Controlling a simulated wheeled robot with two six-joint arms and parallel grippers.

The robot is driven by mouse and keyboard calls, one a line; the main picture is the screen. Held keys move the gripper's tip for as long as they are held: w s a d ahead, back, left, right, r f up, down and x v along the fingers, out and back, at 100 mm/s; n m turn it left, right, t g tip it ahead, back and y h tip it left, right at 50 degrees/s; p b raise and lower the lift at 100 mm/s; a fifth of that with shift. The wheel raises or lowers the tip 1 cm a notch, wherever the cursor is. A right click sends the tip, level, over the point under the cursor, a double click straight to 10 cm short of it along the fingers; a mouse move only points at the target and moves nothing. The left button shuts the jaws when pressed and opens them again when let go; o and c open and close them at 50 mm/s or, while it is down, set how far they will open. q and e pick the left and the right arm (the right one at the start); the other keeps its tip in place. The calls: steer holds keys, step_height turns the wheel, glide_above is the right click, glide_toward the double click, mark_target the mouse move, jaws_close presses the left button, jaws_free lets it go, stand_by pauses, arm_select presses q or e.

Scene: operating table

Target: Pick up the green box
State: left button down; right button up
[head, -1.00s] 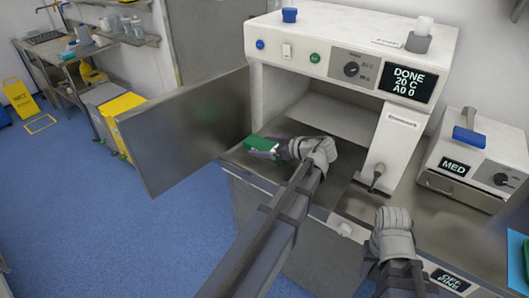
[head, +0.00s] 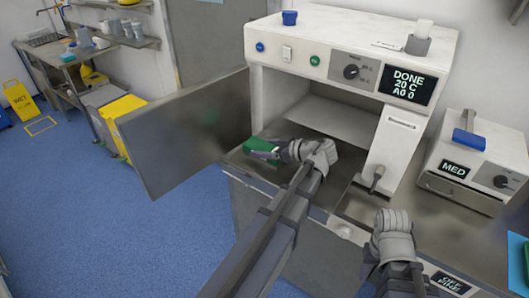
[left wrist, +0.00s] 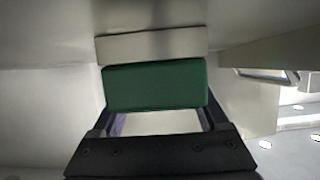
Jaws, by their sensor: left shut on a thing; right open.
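The green box (head: 262,146) is at the front left of the open machine's chamber in the head view. My left gripper (head: 268,153) is shut on it. In the left wrist view the green box (left wrist: 156,84) lies between the two dark fingers of my left gripper (left wrist: 160,118). Whether the box touches the surface below is unclear. My right gripper (head: 392,222) is at the lower right, over the counter front, apart from the box; its fingertips are hard to make out.
The machine (head: 350,50) has its metal door (head: 185,130) swung open to the left, beside the green box. Its display reads DONE. A smaller machine (head: 475,155) marked MED stands to the right.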

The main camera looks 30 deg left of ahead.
mark_target(265, 146)
arm_select(q)
steer(key=shift+r, duration=0.15)
step_height(265, 146, up, 10)
steer(key=p, duration=1)
